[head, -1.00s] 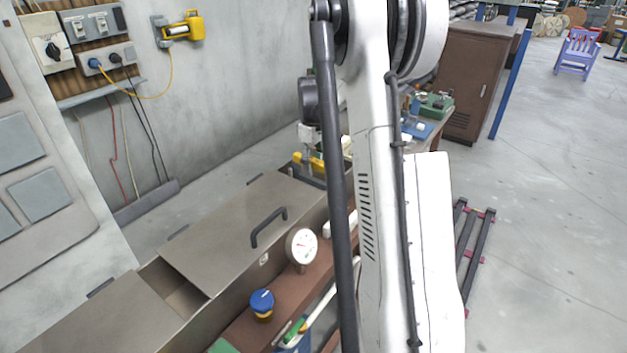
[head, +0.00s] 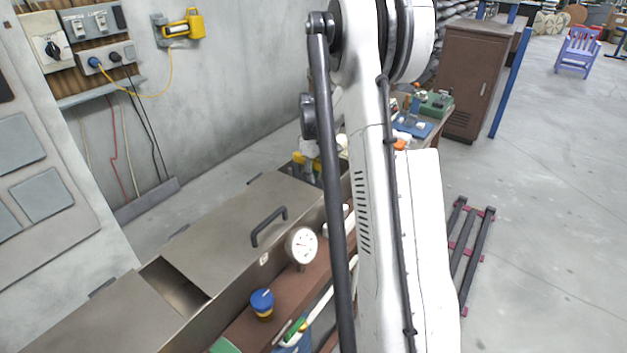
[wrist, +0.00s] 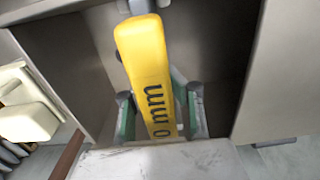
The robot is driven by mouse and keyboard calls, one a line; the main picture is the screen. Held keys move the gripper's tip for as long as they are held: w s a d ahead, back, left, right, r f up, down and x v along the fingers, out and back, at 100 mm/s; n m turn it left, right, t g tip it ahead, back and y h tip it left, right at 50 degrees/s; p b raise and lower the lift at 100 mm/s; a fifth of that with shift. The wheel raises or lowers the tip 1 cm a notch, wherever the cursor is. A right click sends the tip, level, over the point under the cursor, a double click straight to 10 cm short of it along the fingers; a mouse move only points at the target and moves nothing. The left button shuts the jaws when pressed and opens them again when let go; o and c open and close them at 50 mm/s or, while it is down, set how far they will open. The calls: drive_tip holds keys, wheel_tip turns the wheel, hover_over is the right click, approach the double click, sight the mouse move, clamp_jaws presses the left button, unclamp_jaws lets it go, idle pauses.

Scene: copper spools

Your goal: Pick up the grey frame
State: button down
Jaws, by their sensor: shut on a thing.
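In the wrist view, my gripper (wrist: 160,112) has one dark-and-green finger on each side of a yellow bar lettered "0 mm". The bar runs from the top of the view down between the fingertips. Grey parts of what looks like the grey frame (wrist: 180,76) show beside and behind the yellow bar, and the fingers are closed on this piece. The exact contact is partly hidden by the bar. In the head view, my gripper (head: 306,165) is small and partly hidden behind my arm, above the far end of the metal trough, with a bit of yellow at it.
A metal trough with a handled lid (head: 225,225) runs along the wall. Beside it a brown ledge (head: 285,300) carries a dial gauge (head: 301,246) and a blue-topped knob (head: 262,302). A brown cabinet (head: 478,80) stands behind.

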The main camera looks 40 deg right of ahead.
drive_tip(key=shift+r, duration=0.1)
wheel_tip(320, 180, up, 18)
drive_tip(key=shift+b, duration=0.45)
idle(0.6)
drive_tip(key=shift+s, duration=0.1)
idle(0.4)
